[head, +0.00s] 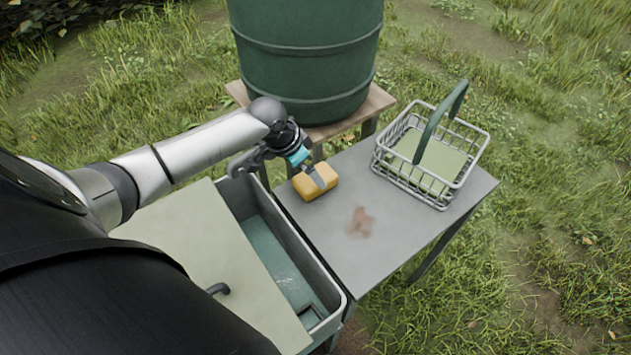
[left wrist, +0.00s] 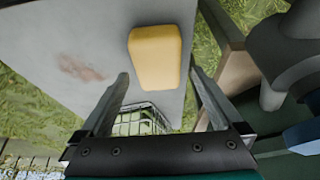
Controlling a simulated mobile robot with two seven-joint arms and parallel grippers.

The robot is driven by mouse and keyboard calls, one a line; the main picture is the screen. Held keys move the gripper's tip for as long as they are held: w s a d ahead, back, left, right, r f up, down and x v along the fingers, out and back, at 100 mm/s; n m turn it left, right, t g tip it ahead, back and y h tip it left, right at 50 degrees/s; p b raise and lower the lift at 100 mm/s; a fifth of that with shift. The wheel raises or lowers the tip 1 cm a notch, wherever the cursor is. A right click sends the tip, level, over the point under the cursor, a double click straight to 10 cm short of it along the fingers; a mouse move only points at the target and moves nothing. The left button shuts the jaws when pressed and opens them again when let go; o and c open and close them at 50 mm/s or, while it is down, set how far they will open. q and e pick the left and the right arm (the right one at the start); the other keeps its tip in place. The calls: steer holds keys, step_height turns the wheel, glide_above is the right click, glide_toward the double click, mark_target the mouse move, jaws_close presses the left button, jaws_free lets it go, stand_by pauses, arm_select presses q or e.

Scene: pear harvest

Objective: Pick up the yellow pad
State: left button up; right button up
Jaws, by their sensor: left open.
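The yellow pad (head: 315,183) lies on the grey table at its back left corner. In the left wrist view the pad (left wrist: 155,55) is a rounded block just beyond the fingertips and roughly between their lines. My left gripper (head: 313,174) comes in from the left and is at the pad, its finger overlapping the pad in the head view. In the left wrist view my left gripper (left wrist: 160,78) has its fingers spread apart with nothing between them. I cannot tell whether a finger touches the pad. My right gripper is not in view.
The grey table (head: 340,245) has a reddish-brown stain (head: 360,222). A wire basket (head: 432,158) with a green handle stands at its right. A green barrel (head: 305,60) on a wooden stand (head: 380,103) is behind. A sink basin (head: 275,255) with a pale board (head: 205,260) lies at left.

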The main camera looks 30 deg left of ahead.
arm_select(q)
steer(key=b+x, duration=0.1)
steer(key=x, duration=0.3)
steer(key=shift+w+d+f, duration=0.1)
steer(key=shift+d+f, duration=0.1)
steer(key=shift+f, duration=0.3)
stand_by(0.4)
steer(key=shift+c, duration=0.2)
steer(key=c, duration=1.1)
steer(key=shift+c, duration=0.2)
steer(key=shift+r, duration=0.1)
